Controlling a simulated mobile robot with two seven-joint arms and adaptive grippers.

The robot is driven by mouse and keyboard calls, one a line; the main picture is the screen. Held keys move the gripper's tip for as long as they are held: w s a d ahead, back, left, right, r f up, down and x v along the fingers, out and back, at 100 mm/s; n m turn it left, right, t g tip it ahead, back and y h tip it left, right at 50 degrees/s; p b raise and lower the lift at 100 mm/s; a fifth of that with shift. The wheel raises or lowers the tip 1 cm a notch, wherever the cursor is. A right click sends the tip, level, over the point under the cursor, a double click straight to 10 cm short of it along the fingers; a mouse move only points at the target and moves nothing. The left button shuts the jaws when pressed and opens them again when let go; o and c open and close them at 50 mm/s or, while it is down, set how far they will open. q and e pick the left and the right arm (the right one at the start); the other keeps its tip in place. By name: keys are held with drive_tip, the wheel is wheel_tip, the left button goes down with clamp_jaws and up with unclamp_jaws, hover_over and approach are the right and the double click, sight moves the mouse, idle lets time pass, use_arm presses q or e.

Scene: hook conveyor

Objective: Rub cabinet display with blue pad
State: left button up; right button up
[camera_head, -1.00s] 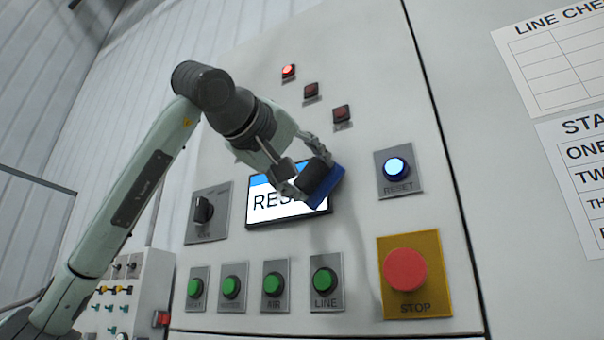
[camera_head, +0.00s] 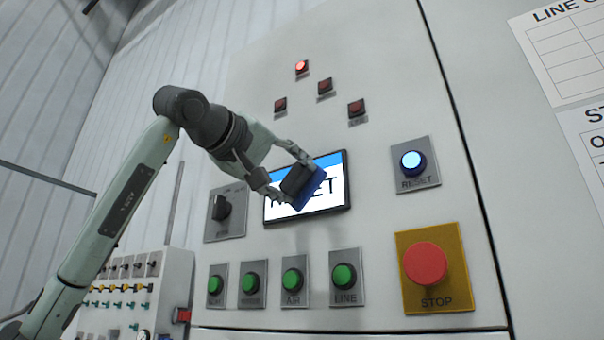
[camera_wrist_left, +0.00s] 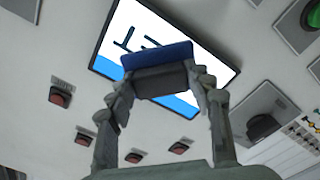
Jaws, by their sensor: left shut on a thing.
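The cabinet display (camera_head: 332,190) is a black-framed screen with a blue band and dark lettering on white, set in the cabinet front. My left gripper (camera_head: 287,176) is shut on the dark grip of the blue pad (camera_head: 310,190). Whether the pad touches the screen cannot be told. My right gripper is not in view.
A selector switch (camera_head: 222,207) is left of the display, and several green buttons (camera_head: 292,281) run below it. A blue reset button (camera_head: 413,162) and red stop button (camera_head: 425,264) are on the right. Red lamps (camera_head: 325,86) sit above. A smaller control box (camera_head: 172,290) stands lower left.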

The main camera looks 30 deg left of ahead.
use_arm(q)
drive_tip(key=a, duration=0.4)
drive_tip(key=shift+w+a, duration=0.25)
drive_tip(key=shift+s, duration=0.1)
drive_tip(key=shift+s+a, duration=0.2)
drive_tip(key=shift+s, duration=2.7)
drive_tip(key=shift+s, duration=0.15)
drive_tip(key=s, duration=0.2)
drive_tip(key=shift+s+a, duration=0.1)
drive_tip(key=shift+s, duration=0.25)
